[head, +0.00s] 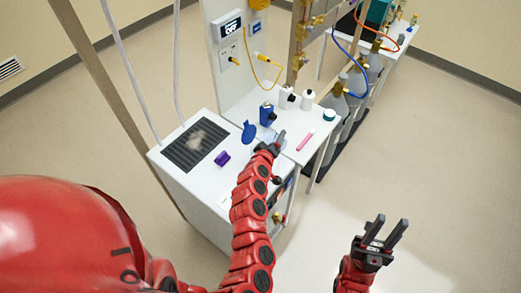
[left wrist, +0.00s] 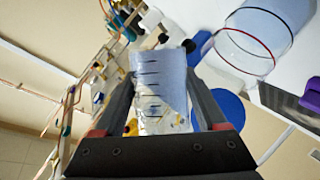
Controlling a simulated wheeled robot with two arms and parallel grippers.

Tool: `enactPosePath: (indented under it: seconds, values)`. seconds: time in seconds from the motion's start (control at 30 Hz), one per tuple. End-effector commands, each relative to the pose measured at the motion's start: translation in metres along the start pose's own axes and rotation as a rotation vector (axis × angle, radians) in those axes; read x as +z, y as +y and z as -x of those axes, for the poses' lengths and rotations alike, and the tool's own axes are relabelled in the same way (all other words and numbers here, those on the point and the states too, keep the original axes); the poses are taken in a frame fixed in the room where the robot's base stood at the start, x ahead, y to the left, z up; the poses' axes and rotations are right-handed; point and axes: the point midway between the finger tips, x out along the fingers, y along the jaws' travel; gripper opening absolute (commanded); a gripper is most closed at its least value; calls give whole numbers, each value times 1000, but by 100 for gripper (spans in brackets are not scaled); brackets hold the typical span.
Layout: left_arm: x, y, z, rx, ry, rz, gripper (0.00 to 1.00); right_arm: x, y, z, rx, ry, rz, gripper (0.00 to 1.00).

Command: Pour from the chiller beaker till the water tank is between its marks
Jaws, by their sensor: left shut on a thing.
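My left gripper (head: 275,146) is over the white bench top. In the left wrist view its fingers (left wrist: 160,100) are shut on a clear beaker (left wrist: 158,80) with dark graduation lines. The beaker looks partly filled, but its exact level is hard to read. The clear water tank (left wrist: 255,38), with a red ring and a dark ring, stands beyond the beaker at the upper right, apart from it in the picture. Its water level cannot be made out. In the head view the arm and gripper largely hide the beaker. My right gripper (head: 385,240) is open and empty, over the floor.
On the bench are a blue lid-like piece (head: 248,132), a blue bottle (head: 267,115), white bottles (head: 307,99), a pink bar (head: 305,140) and a purple item (head: 222,159). A dark vent grille (head: 195,145) is at left. Gas cylinders (head: 338,105) stand behind right.

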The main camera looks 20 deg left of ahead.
Motion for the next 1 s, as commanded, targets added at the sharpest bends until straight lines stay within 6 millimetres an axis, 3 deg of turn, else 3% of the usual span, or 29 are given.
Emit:
enactPosePath:
  seconds: [1.0]
  values:
    - [-2,3,1,28,-9,66,10,2,0,9,0,0,0,36]
